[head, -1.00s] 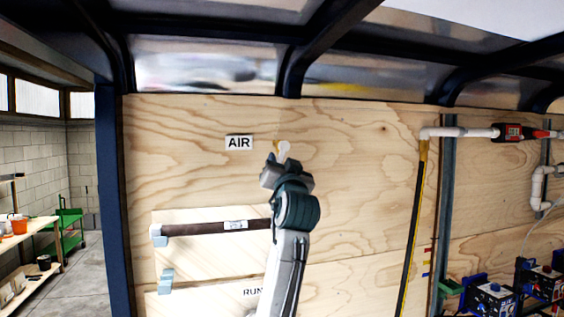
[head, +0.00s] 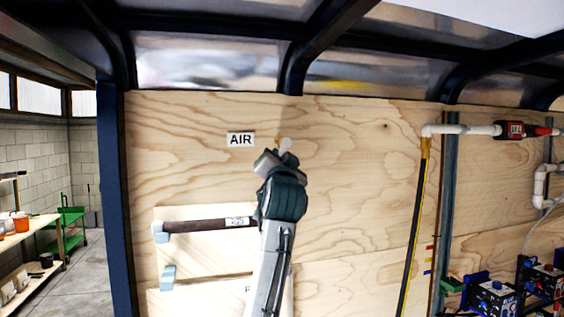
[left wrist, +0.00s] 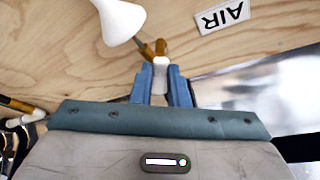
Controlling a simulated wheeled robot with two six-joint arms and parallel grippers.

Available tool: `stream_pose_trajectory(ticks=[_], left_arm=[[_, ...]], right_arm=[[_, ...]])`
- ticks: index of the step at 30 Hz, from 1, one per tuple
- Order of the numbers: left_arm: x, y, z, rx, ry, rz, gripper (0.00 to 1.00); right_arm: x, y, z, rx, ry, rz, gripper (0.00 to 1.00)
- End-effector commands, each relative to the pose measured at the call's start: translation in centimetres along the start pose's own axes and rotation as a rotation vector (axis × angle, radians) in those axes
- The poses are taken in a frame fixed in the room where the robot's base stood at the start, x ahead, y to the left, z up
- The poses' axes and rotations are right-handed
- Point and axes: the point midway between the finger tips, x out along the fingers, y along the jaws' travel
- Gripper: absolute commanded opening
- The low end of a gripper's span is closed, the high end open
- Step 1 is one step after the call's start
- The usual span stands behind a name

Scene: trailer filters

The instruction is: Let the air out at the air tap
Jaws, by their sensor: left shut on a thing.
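The air tap (head: 278,139) is a small brass fitting on the plywood wall, just right of the AIR label (head: 240,140). A white cone-shaped part (head: 285,144) hangs at it. In the left wrist view the brass tap (left wrist: 160,47) shows beside the large white cone (left wrist: 121,18), with the AIR label (left wrist: 222,16) to the right. My left gripper (head: 279,154) is up at the tap. Its blue fingers (left wrist: 162,74) are shut on the tap's small pale end piece (left wrist: 159,66). The fingers hide part of that piece. My right gripper is not in view.
A dark pipe (head: 200,225) in grey clips runs along the wall below, partly behind my arm. White piping (head: 465,130) with a red fitting (head: 511,131) and blue pumps (head: 495,298) stand at the right. The wall around the tap is otherwise bare.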

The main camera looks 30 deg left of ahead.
Motion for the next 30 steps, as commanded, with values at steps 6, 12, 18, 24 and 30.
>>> stream_pose_trajectory(ticks=[6,12,18,24,30], left_arm=[[0.1,-1.1,-0.2,0.189,0.001,0.077,0.00],[0.2,-1.9,-0.4,0.364,0.001,0.150,0.00],[0.3,-2.5,-0.8,0.537,0.002,0.222,0.00],[0.5,-3.0,-1.2,0.690,0.001,0.286,0.00],[0.6,-3.4,-1.5,0.806,0.001,0.334,0.00]], right_arm=[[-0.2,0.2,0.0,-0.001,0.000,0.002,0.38],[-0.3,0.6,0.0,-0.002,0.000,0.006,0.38],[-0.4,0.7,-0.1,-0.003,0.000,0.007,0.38],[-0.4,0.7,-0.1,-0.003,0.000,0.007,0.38],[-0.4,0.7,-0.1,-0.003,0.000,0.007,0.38]])
